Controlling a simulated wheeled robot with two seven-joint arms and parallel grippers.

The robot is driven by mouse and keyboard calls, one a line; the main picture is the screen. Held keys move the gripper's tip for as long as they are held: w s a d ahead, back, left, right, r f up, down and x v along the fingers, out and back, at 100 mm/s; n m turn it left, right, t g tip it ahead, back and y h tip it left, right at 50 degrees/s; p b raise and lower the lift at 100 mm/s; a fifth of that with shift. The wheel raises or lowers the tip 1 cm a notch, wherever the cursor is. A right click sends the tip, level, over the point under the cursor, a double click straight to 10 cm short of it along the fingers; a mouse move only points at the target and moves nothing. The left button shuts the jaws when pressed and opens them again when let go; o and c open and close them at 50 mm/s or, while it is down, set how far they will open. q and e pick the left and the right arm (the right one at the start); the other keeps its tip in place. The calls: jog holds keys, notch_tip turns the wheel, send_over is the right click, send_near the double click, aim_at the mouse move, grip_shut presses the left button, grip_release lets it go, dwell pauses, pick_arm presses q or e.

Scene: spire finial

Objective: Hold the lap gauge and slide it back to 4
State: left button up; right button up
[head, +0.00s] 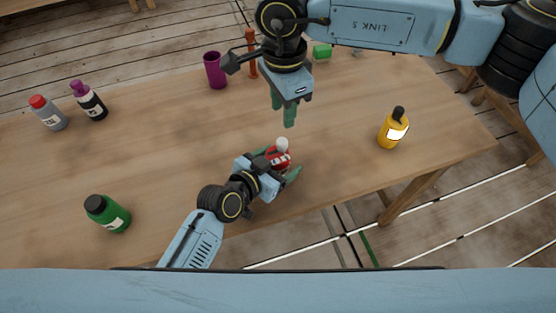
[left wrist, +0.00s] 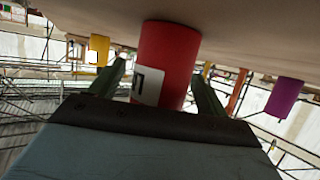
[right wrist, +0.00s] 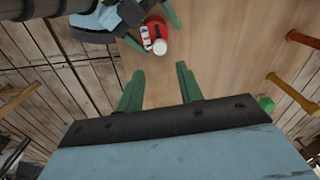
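I cannot identify a lap gauge or a 4 mark in any view. A red cylinder (head: 279,157) with a white round top and a white label stands near the table's front edge. It also shows in the left wrist view (left wrist: 168,50), with a dark letter on its label, and in the right wrist view (right wrist: 158,46). My left gripper (head: 280,164) is low at the table with its fingers on either side of the cylinder. A gap shows on the left finger's side; contact on the other is unclear. My right gripper (right wrist: 160,85) is open and empty above the table.
On the table (head: 160,140) are a grey bottle (head: 50,115), a purple-capped bottle (head: 92,103), a green bottle (head: 110,216), a yellow bottle (head: 392,132), a purple cup (head: 214,70), an orange post (head: 251,40) and a green block (head: 321,52). The table's left middle is clear.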

aim_at(283, 141)
pick_arm(q)
jog(key=c, duration=1)
jog(key=shift+c, duration=0.2)
pick_arm(e)
jog(key=shift+o, duration=1.1)
notch_tip(283, 141, up, 2)
jog(key=shift+n, duration=1.2)
notch_tip(283, 141, down, 12)
jog(key=shift+r, duration=0.1)
jog(key=shift+c, duration=0.4)
grip_shut()
